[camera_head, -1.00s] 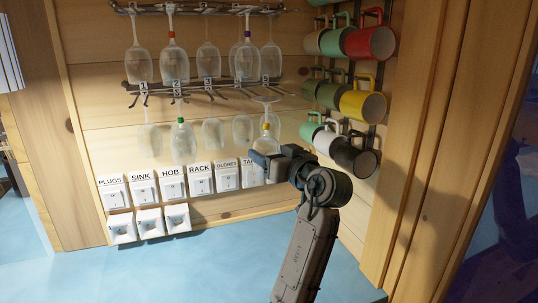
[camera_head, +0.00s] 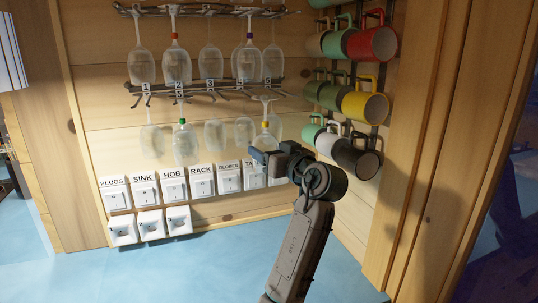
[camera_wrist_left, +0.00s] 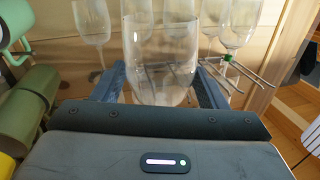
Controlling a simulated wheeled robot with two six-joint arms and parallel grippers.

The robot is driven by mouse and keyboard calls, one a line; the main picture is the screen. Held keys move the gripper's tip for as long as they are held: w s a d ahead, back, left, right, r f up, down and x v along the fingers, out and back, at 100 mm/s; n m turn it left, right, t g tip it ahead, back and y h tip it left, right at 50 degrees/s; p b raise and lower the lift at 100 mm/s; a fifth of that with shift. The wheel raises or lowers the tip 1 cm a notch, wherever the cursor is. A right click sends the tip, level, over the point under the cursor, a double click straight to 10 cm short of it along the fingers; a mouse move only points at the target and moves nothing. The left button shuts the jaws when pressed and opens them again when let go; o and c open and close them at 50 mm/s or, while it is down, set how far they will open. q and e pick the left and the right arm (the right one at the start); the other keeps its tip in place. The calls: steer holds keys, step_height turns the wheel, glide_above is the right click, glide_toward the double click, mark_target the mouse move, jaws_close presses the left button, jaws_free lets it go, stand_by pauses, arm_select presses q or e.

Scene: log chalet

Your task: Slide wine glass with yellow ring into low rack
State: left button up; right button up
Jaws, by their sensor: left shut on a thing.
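The wine glass with the yellow ring (camera_head: 265,139) hangs upside down, base up, in my left gripper (camera_head: 264,158). Its foot is close below the right end of the low rack (camera_head: 205,91); I cannot tell whether they touch. In the left wrist view the clear bowl of this glass (camera_wrist_left: 160,55) stands between the two fingers of the gripper (camera_wrist_left: 158,85), which is shut on it. The low rack is a dark wire rack with numbered slots, and its prongs show at the right in the wrist view (camera_wrist_left: 250,68). My right gripper is not in view.
A glass with a green ring (camera_head: 185,145) and other glasses hang below the low rack. More glasses hang from the upper rack (camera_head: 215,10), their bowls close to the low rack. Mugs (camera_head: 370,106) hang at the right. Labelled switches (camera_head: 202,182) line the wall below.

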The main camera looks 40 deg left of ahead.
arm_select(q)
steer(key=w+b+x, duration=0.2)
steer(key=b+x, duration=0.1)
steer(key=x, duration=0.9)
steer(key=shift+w+d+f, duration=0.2)
steer(key=shift+w, duration=0.25)
stand_by(1.0)
steer(key=shift+b, duration=0.3)
stand_by(0.4)
steer(key=o, duration=0.9)
steer(key=shift+b+v, duration=0.35)
steer(key=shift+v, duration=2.85)
stand_by(0.6)
